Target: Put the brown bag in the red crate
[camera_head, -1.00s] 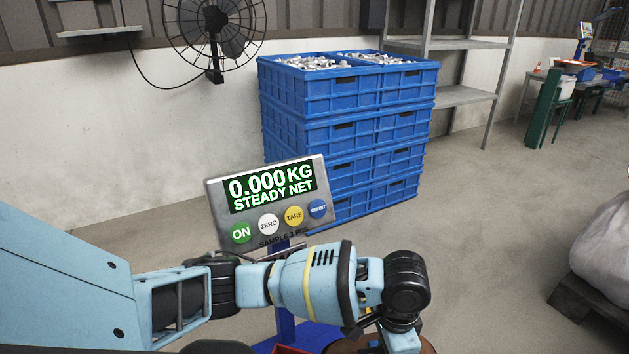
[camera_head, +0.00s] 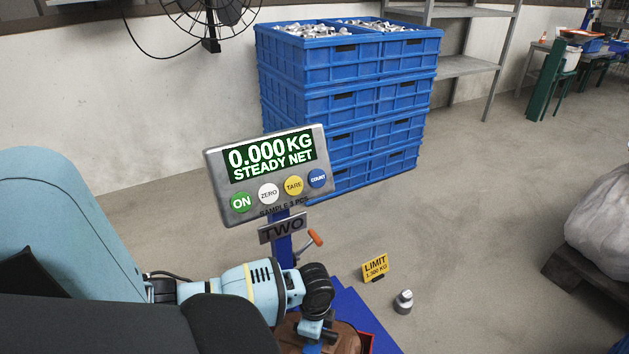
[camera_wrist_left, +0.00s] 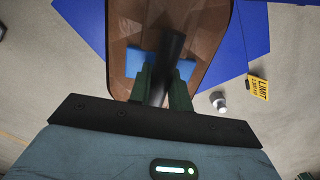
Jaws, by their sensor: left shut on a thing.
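The brown bag (camera_head: 346,338) shows at the bottom edge of the head view, partly hidden by my left arm. In the left wrist view the bag (camera_wrist_left: 205,35) fills the top middle, with blue patches beside a dark bar. My left gripper (camera_wrist_left: 164,85) has its green fingers shut at that dark bar on the bag; the exact contact is hard to see. My right gripper is not in view.
A scale display (camera_head: 268,175) reading 0.000 KG stands behind my left arm, with a "TWO" plate (camera_head: 283,228) below. A blue surface (camera_head: 362,308) lies beneath. A yellow limit sign (camera_head: 375,267) and a metal weight (camera_head: 403,301) are to the right. Stacked blue crates (camera_head: 345,110) stand behind.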

